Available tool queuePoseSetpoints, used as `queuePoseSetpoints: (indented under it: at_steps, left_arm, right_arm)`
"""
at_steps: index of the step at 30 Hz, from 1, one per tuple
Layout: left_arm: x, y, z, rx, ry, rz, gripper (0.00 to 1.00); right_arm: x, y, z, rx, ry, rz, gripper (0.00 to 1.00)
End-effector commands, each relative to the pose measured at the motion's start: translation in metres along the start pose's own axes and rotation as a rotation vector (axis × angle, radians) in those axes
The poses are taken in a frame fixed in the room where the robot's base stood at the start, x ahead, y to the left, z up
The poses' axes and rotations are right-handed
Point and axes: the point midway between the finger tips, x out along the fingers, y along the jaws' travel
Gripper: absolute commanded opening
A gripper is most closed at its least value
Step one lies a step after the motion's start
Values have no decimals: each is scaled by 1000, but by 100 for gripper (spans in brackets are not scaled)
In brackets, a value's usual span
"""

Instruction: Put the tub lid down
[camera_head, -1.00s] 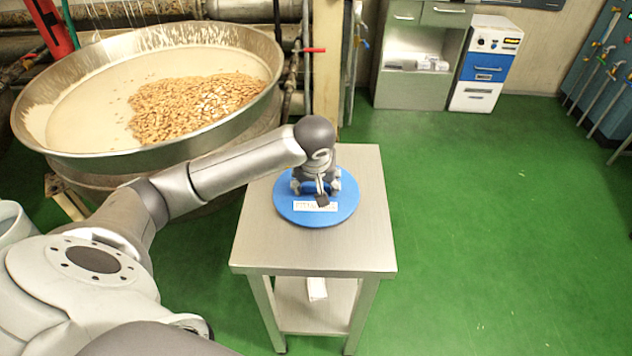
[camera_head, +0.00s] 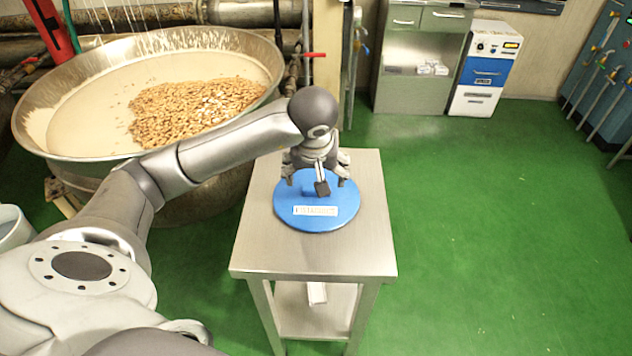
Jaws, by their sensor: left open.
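The blue round tub lid (camera_head: 318,220) with a white label lies flat on the top of a small steel table (camera_head: 360,250). My left gripper (camera_head: 318,186) is open just above the lid's back half, its fingers spread around the raised middle part of the lid. It appears clear of the lid and hides part of its back edge. My right gripper is not in view.
A wide steel kettle (camera_head: 240,117) with cream mass and a heap of nuts stands at the left, beneath my left arm. A white tub (camera_head: 12,228) shows at the left edge. Green floor (camera_head: 490,220) is free at the right.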

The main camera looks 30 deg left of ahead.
Motion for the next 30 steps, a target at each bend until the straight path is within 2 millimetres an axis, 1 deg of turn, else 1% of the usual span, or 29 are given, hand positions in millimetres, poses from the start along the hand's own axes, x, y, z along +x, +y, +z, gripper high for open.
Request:
queuePoseSetpoints:
  at_steps: [1,3,6,9,26,30]
  left_arm:
    - [-10,0,-1,2,6,2,84]
    - [-21,1,-1,1,4,2,84]
    - [-31,0,0,1,2,1,84]
    - [-37,0,0,1,0,-1,84]
    - [-38,0,0,1,-1,-1,84]
    - [-38,0,0,1,-1,-1,84]
  right_arm:
    - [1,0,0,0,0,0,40]
    - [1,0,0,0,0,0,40]
    - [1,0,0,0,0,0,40]
    - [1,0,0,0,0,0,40]
    - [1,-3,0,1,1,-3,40]
    - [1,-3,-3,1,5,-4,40]
